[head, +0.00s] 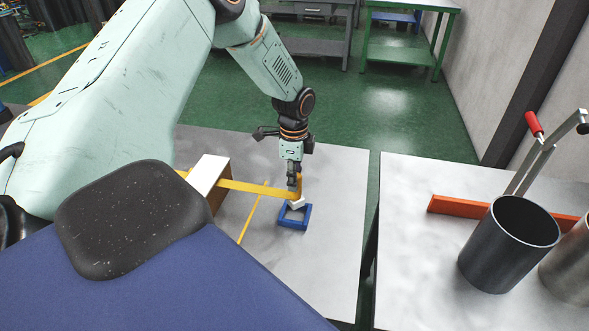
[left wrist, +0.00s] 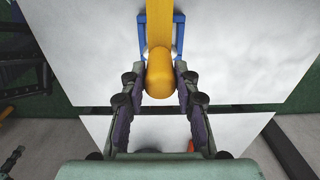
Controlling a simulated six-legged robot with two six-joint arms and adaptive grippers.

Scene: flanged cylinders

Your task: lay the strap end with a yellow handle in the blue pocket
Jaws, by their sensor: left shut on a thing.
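My left gripper (head: 295,186) is shut on the yellow handle (head: 299,184) at the end of the yellow strap (head: 250,187). In the left wrist view the round handle (left wrist: 160,76) sits between the two fingers (left wrist: 160,84), with the strap (left wrist: 159,20) running up from it. The blue pocket (head: 307,214) is a small square frame on the left table. It is just below the handle in the head view, with a pale piece at its far side. Parts of the pocket (left wrist: 142,40) show on both sides of the strap. Whether the handle touches the pocket I cannot tell.
The strap runs left to a white-topped brown block (head: 207,173). A thin yellow line (head: 252,213) crosses the table (head: 335,230). Beyond a gap, the right table (head: 420,260) holds a dark open cylinder (head: 492,255), an orange bar (head: 455,207) and a red-handled clamp (head: 534,124).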

